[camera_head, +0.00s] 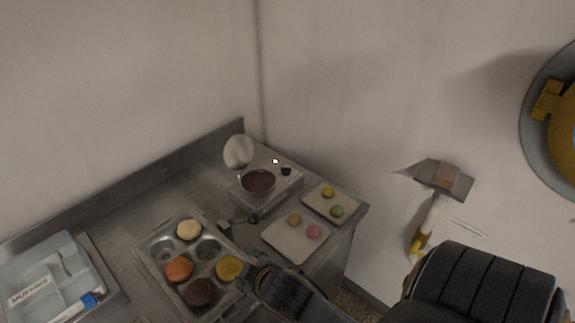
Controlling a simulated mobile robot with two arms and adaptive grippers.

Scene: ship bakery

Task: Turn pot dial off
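A small pot (258,183) with dark contents sits on a low, light-coloured unit (268,200) at the back corner of the metal counter. A round pale lid (238,152) stands upright behind the pot. A small dark dial (286,171) is on the unit's top, right of the pot. Its setting is too small to read. A black gripper (250,274), which seems to be my right one, is low in the picture beside the muffin tray, well apart from the dial. Its fingers are unclear. My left gripper is not in view.
A muffin tray (152,248) holds several coloured muffins. A dark-ended utensil (252,219) lies between the pot and two small trays (279,243) (317,205) of macarons. A clear labelled box (55,275) is at left. A wall fixture (445,178) is at right.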

